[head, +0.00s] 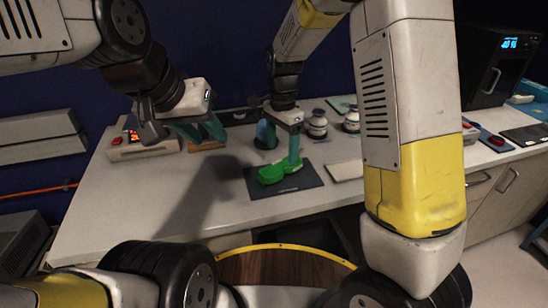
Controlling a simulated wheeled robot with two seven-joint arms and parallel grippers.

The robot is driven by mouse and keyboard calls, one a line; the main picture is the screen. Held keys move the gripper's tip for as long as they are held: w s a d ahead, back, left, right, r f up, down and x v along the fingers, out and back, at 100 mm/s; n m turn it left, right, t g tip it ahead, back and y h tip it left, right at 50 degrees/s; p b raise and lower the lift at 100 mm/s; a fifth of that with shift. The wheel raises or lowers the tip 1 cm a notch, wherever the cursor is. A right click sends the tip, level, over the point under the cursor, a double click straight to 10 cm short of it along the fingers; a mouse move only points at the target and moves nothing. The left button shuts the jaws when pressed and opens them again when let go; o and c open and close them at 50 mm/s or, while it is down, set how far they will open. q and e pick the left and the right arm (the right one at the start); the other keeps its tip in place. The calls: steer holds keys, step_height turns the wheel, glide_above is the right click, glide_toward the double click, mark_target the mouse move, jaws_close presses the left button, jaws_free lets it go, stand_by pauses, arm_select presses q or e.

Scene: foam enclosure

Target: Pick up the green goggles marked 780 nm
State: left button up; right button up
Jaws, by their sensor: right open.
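Green goggles (270,174) lie on a dark mat (312,179) near the front middle of the white bench. The marking on them is too small to read. My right gripper (295,160) points down with its teal fingers at the right part of the goggles. It is open, and its fingers overlap the goggles in the picture, so I cannot tell whether they touch. My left gripper (203,132) is above the back left of the bench, its teal fingers apart and nothing between them.
A device with a red display (140,149) stands at the bench's left end. A blue object (266,134) and jars (317,124) are behind the goggles. A pale flat pad (346,170) lies right of the mat. The bench's front left is clear.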

mark_target(282, 165)
steer(key=f, duration=0.6)
steer(key=shift+s+f, duration=0.35)
steer(key=shift+f, duration=0.05)
steer(key=c, duration=1.5)
steer(key=shift+o, duration=0.2)
steer(key=shift+r, duration=0.15)
